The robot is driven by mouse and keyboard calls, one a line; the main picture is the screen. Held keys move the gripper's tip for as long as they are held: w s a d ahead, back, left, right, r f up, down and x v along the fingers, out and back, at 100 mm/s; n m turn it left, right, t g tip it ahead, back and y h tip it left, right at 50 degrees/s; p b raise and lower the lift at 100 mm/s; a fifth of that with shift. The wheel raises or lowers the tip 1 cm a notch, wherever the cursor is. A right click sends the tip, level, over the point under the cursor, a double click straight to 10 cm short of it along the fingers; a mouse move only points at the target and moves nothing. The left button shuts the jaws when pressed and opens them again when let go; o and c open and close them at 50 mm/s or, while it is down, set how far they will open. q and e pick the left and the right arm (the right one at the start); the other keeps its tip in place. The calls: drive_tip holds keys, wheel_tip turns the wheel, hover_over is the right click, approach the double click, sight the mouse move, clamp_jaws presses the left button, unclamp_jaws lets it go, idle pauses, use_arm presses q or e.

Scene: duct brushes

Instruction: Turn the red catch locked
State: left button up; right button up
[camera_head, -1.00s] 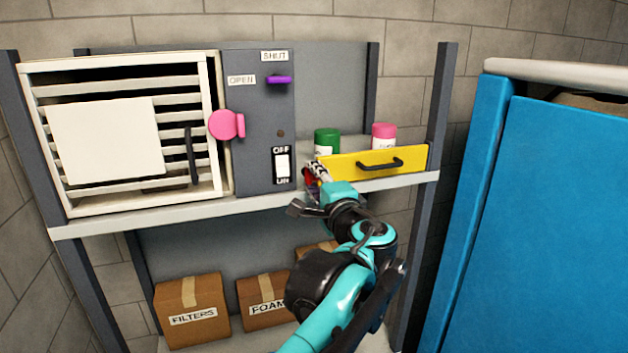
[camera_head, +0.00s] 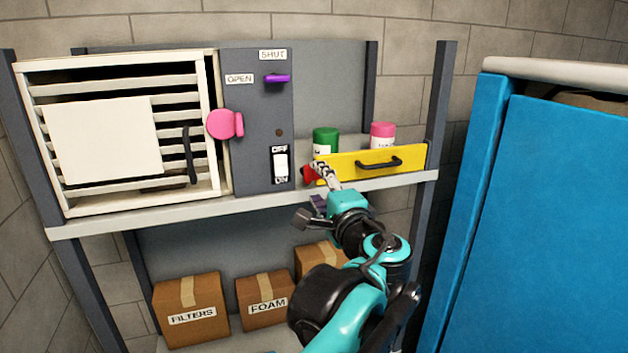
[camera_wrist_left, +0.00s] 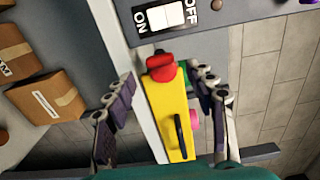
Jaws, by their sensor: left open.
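The red catch (camera_head: 309,174) sits at the left end of the yellow drawer-like front (camera_head: 345,166), which has a black handle. In the left wrist view the catch (camera_wrist_left: 161,68) is a rounded red knob at the top end of the yellow front (camera_wrist_left: 172,118). My left gripper (camera_head: 320,187) is open and empty, just in front of the catch and a little below right of it. In the wrist view its fingers (camera_wrist_left: 165,88) stand wide apart on both sides of the yellow front, with the catch ahead between them. My right gripper is not in view.
An OFF/ON switch (camera_head: 281,164) is on the grey panel left of the catch. A pink knob (camera_head: 224,124) and purple lever (camera_head: 277,79) are further left. Green (camera_head: 326,141) and pink (camera_head: 382,135) containers stand behind the yellow front. A blue cabinet (camera_head: 540,210) is at right.

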use_arm(q)
drive_tip(key=v, duration=0.8)
drive_tip(key=shift+s, duration=0.25)
drive_tip(key=shift+d, duration=0.1)
drive_tip(key=s+a+f+n+g+b, duration=0.15)
drive_tip(key=a+f+b, duration=0.4)
drive_tip(key=f, duration=0.55)
drive_tip(key=s+a+f+n+g+b, duration=0.1)
drive_tip(key=a+f+n+g+b, duration=0.15)
drive_tip(key=a+f+b, duration=0.6)
drive_tip(key=s+a+f+n+g+b, duration=0.1)
drive_tip(key=a+f+n+g, duration=0.2)
drive_tip(key=f, duration=1.1)
drive_tip(key=s+a+f+n+g+h+b, duration=0.1)
drive_tip(key=s+f+b, duration=0.3)
drive_tip(key=f, duration=0.8)
drive_tip(key=s+a+f+n+g+h+b, duration=0.1)
drive_tip(key=s+f+n+b, duration=0.3)
drive_tip(key=f+b, duration=0.4)
drive_tip(key=s+a+f+n+g+h+b, duration=0.1)
drive_tip(key=f+b, duration=0.6)
drive_tip(key=f, duration=0.9)
drive_tip(key=s+a+n+h, duration=0.1)
drive_tip(key=s+a+h, duration=0.1)
drive_tip(key=s, duration=0.1)
drive_tip(key=shift+s+a+f+n+h, duration=0.25)
drive_tip(key=shift+a+f+n+h, duration=0.05)
drive_tip(key=shift+a, duration=0.05)
